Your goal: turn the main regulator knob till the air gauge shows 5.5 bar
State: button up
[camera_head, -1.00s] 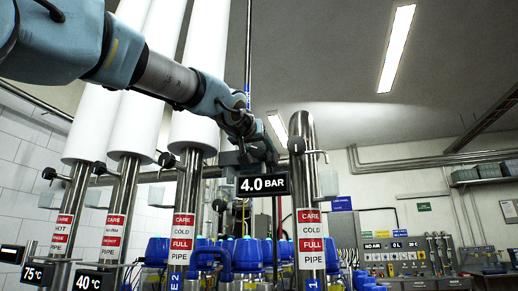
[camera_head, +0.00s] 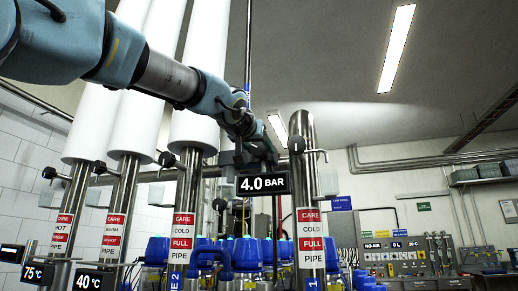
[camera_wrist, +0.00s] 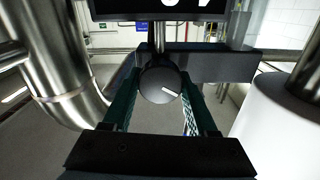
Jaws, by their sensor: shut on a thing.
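The air gauge (camera_head: 263,184) is a black panel that reads 4.0 BAR in the head view. In the wrist view, only its lower part (camera_wrist: 165,9) shows, with the digits cut off. The main regulator knob (camera_wrist: 160,84) is round and dark with a white pointer line that slants down to the right. My gripper (camera_wrist: 160,100) has its two green fingers on the left and right sides of the knob and is shut on it. In the head view, my gripper (camera_head: 255,160) is small and dark just above the gauge, and the knob is hard to make out there.
A steel pipe (camera_head: 305,200) stands right of the gauge, and another (camera_head: 185,200) stands to its left. In the wrist view, a large steel pipe (camera_wrist: 62,60) is close on the left and a white cylinder (camera_wrist: 275,125) on the right. Temperature panels (camera_head: 37,274) read 75 and 40 °C.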

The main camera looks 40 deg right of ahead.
jog(key=m, duration=0.4)
jog(key=shift+s+m, duration=0.1)
jog(key=shift+m, duration=1.4)
jog(key=o, duration=1.4)
jog(key=b+v, duration=0.3)
jog(key=v, duration=0.7)
jog(key=shift+s+a+f+b, duration=0.1)
jog(key=shift+s+a+b, duration=0.1)
jog(key=shift+a+b, duration=0.15)
